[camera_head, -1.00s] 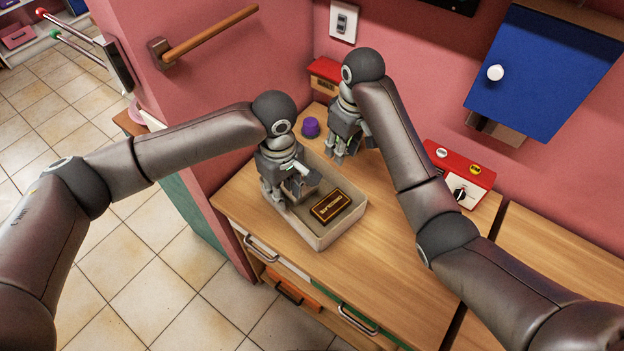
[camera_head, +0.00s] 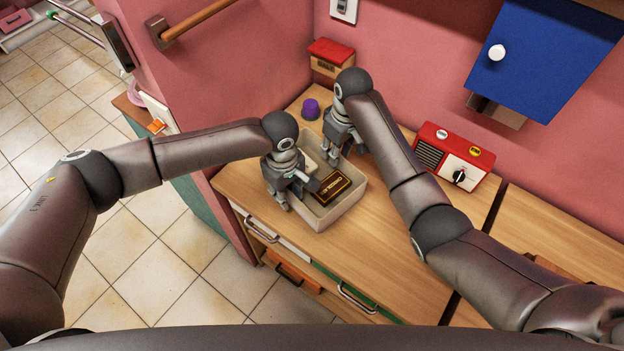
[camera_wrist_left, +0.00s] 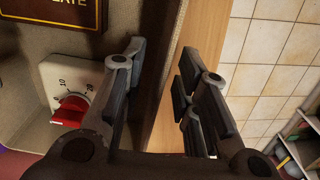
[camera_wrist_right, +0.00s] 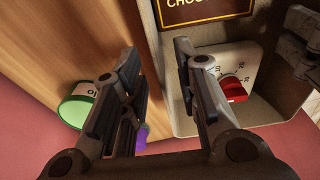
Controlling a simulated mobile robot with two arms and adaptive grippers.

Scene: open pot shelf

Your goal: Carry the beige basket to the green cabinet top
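The beige basket (camera_head: 345,207) stands on the wooden counter. It holds a dark chocolate box (camera_head: 333,187) and a white timer with a red knob (camera_wrist_left: 75,95). My left gripper (camera_head: 283,198) is at the basket's left wall; in the left wrist view its open fingers (camera_wrist_left: 160,85) are on either side of the wall, with a gap. My right gripper (camera_head: 335,155) is at the far right wall; its open fingers (camera_wrist_right: 155,75) straddle that wall in the right wrist view. The green cabinet (camera_head: 180,190) stands at the left behind my left arm, its wooden top (camera_head: 130,112) partly hidden.
A purple object (camera_head: 310,109) and a red-topped box (camera_head: 331,58) stand behind the basket. A red and white radio (camera_head: 455,160) is at the right. A green-lidded container (camera_wrist_right: 78,110) is near my right gripper. An orange item (camera_head: 155,126) lies on the cabinet top.

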